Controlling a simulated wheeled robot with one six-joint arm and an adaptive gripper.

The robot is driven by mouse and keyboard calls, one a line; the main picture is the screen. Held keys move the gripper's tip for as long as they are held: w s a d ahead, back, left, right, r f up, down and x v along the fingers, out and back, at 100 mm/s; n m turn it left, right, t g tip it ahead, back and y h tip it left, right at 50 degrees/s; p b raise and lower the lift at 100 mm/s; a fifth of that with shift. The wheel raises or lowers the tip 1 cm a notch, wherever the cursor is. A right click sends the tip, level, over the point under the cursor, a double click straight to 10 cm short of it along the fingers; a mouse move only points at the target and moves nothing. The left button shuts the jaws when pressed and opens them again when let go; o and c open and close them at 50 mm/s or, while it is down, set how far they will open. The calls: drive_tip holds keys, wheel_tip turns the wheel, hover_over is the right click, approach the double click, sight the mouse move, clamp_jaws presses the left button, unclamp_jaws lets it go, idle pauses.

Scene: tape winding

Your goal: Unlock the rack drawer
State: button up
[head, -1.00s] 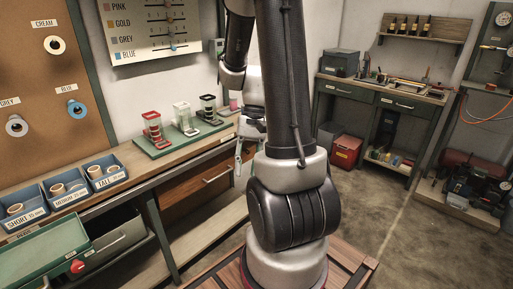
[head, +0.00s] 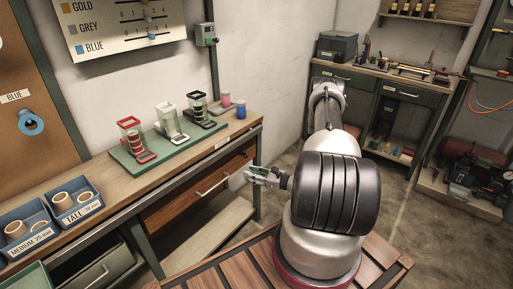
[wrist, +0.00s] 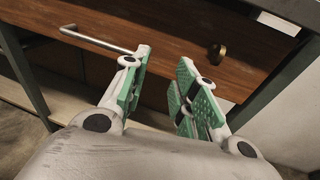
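The wooden drawer (head: 185,208) sits under the bench top, with a long metal bar handle (head: 212,186) on its front. In the wrist view its front (wrist: 175,60) spans the upper part, with the handle (wrist: 95,39) at the left. A small round brass knob or lock (wrist: 218,53) stands out from the front at the right; its exact type is hard to tell. My gripper (wrist: 163,72) is open and empty, its green-padded fingers apart and short of the drawer front, below and left of the brass piece. In the head view my gripper (head: 256,174) is beside the drawer's right end.
A green bench leg (wrist: 275,88) stands right of the drawer. A lower shelf (head: 205,243) lies beneath. Blue bins (head: 72,222) sit at left.

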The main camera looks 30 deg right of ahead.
sight(246, 153)
drive_tip(key=w+d+r+m+t+h, duration=0.2)
drive_tip(key=w+d+r+t+h, duration=0.1)
drive_tip(key=w+d, duration=0.25)
drive_tip(key=x, duration=0.6)
drive_tip(key=shift+w+a+f, duration=0.15)
drive_tip(key=shift+w+a, duration=0.1)
drive_tip(key=shift+w, duration=0.05)
clamp_jaws()
